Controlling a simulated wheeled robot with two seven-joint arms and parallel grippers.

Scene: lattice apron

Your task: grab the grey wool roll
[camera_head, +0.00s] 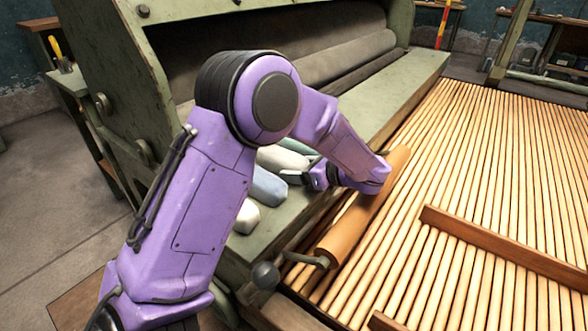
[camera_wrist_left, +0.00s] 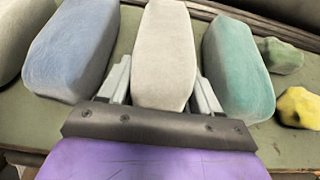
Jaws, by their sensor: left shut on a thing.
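The grey wool roll (camera_wrist_left: 166,50) lies lengthwise between the two fingers of my left gripper (camera_wrist_left: 162,88) in the left wrist view. The fingers are shut on its sides, and its near end sits close to the dark gripper body. In the head view my left gripper (camera_head: 294,177) is over the green ledge, and the grey roll (camera_head: 275,157) is partly hidden behind the arm. The roll appears to be at or just above the ledge; I cannot tell which. My right gripper is not in view.
A blue roll (camera_wrist_left: 75,48) lies left of the grey one and a teal roll (camera_wrist_left: 238,65) right of it, both close. A white roll (camera_head: 246,217) lies nearer on the green ledge (camera_head: 415,80). A wooden roller (camera_head: 345,235) and slatted apron (camera_head: 500,160) are to the right.

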